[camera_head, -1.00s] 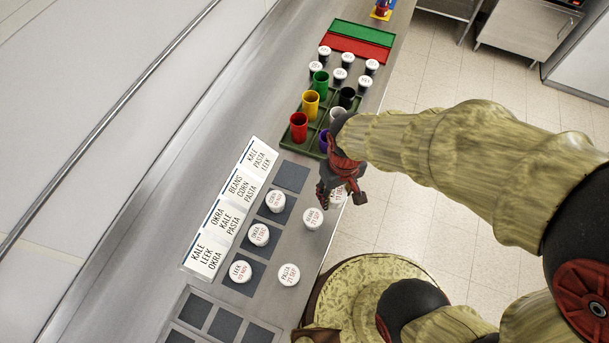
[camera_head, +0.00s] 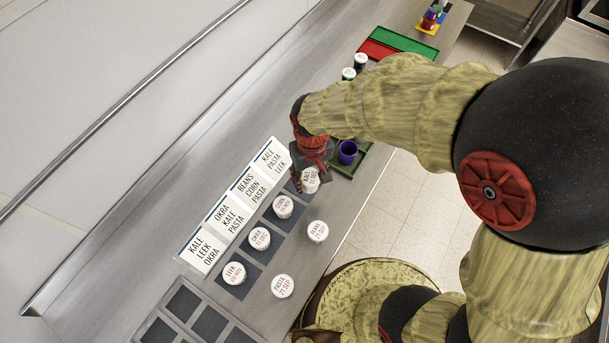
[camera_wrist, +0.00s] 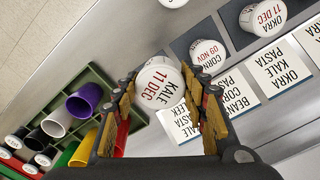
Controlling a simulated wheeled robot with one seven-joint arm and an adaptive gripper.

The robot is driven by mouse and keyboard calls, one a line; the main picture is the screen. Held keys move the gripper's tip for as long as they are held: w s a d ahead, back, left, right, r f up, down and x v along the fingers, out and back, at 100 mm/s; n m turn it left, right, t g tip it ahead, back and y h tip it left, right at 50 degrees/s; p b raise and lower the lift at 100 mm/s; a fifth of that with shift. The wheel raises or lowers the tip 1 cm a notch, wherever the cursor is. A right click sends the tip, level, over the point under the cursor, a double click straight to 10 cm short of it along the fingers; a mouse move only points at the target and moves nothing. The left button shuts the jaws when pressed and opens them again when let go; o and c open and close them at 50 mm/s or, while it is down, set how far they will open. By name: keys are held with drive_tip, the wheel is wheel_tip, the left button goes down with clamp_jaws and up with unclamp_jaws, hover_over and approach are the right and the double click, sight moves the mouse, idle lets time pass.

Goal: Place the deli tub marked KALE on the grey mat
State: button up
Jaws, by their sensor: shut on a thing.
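The white-lidded deli tub marked KALE 11 DEC (camera_wrist: 158,82) is between the fingers of my gripper (camera_wrist: 163,92) in the wrist view. My gripper is shut on it. In the head view, my gripper (camera_head: 312,172) and the KALE tub (camera_head: 310,182) are at the far end of a row of dark grey mats. The far grey mat (camera_head: 291,187) shows only in part beside the tub, the rest hidden by gripper and tub. I cannot tell whether the tub touches it.
Tubs marked CORN (camera_head: 283,207), OKRA (camera_head: 260,238) and LEEK (camera_head: 234,273) stand on the other mats. BEANS (camera_head: 318,231) and PASTA (camera_head: 282,286) stand on bare counter. Label cards (camera_head: 232,208) lie alongside.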

drive_tip(key=w+f, duration=0.1)
drive_tip(key=f, duration=0.1)
drive_tip(key=w+a+f, duration=0.1)
drive_tip(key=w+f, duration=0.3)
drive_tip(key=shift+w+a+f+b, duration=0.15)
drive_tip(key=shift+a+f+b, duration=0.05)
drive_tip(key=shift+a+b, duration=0.2)
drive_tip(key=shift+f, duration=1.45)
drive_tip(key=shift+f, duration=0.15)
drive_tip(key=o, duration=1.2)
